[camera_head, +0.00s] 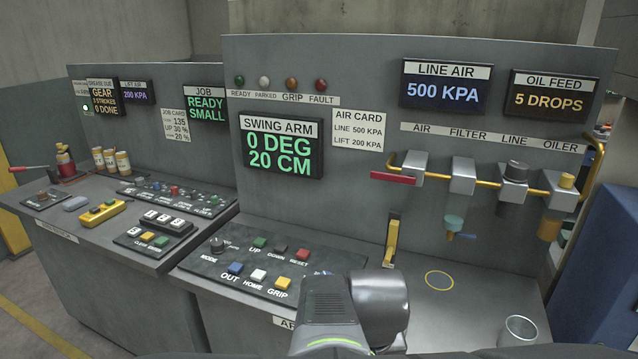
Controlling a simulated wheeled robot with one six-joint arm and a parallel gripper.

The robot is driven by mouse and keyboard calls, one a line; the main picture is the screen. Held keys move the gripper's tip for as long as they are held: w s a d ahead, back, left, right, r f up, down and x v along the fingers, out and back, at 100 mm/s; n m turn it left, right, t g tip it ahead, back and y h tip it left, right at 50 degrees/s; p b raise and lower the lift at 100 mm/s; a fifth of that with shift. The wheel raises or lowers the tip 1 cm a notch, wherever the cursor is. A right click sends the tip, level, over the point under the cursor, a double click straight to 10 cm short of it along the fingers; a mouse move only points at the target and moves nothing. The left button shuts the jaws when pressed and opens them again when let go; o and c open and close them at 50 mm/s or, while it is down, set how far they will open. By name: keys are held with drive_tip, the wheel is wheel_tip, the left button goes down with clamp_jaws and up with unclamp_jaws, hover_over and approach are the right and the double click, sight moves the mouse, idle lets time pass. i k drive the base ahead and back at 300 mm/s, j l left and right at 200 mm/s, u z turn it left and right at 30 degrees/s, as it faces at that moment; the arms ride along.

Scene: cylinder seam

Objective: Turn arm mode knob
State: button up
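The mode knob (217,244) is a small dark knob at the left end of the sloped arm control panel (207,268), above the label MODE. Its pointer direction is too small to tell. To its right are a green UP button (259,242), a dark DOWN button (281,247) and a red RESET button (302,254). My grey arm links show at bottom centre, right of the buttons; my gripper's fingers do not show.
The swing arm display (282,147) reads 0 DEG, 20 CM. A yellow upright lever (391,241) and an empty clear cup (518,331) stand on the right bench. Air-line fittings (462,176) project above it. The left console (120,238) holds more buttons and small bottles.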

sight(217, 245)
drive_tip(key=u, duration=0.5)
drive_tip(key=i+j+u, duration=0.1)
drive_tip(key=i+u, duration=0.15)
drive_tip(key=u, duration=0.15)
drive_tip(key=i+u, duration=0.25)
drive_tip(key=u, duration=0.15)
drive_tip(key=i+l+u, duration=0.1)
drive_tip(key=i+u, duration=0.15)
drive_tip(key=u, duration=0.15)
